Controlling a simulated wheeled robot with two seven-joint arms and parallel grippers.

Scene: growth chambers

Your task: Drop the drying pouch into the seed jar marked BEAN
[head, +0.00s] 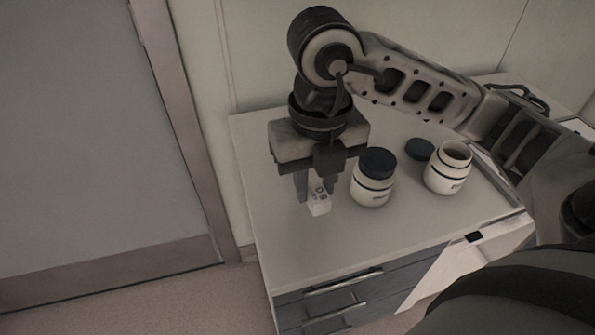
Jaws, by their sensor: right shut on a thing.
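My right gripper (316,188) points down over the left part of the counter. It is shut on a small white drying pouch (319,206) with dark marks on it. I cannot tell whether the pouch touches the counter. A white jar with a dark blue lid on (372,190) stands just right of the gripper. A second white jar (446,178) stands further right, open and upright, with its round mouth showing. Both jars have a dark band and small lettering that is too small to read. My left gripper is not in view.
A loose dark lid (420,149) lies on the counter between and behind the jars. The grey-white counter (300,250) has free room in front of the jars and drawers (345,297) below. A wall stands behind it and a grey door (90,150) at left.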

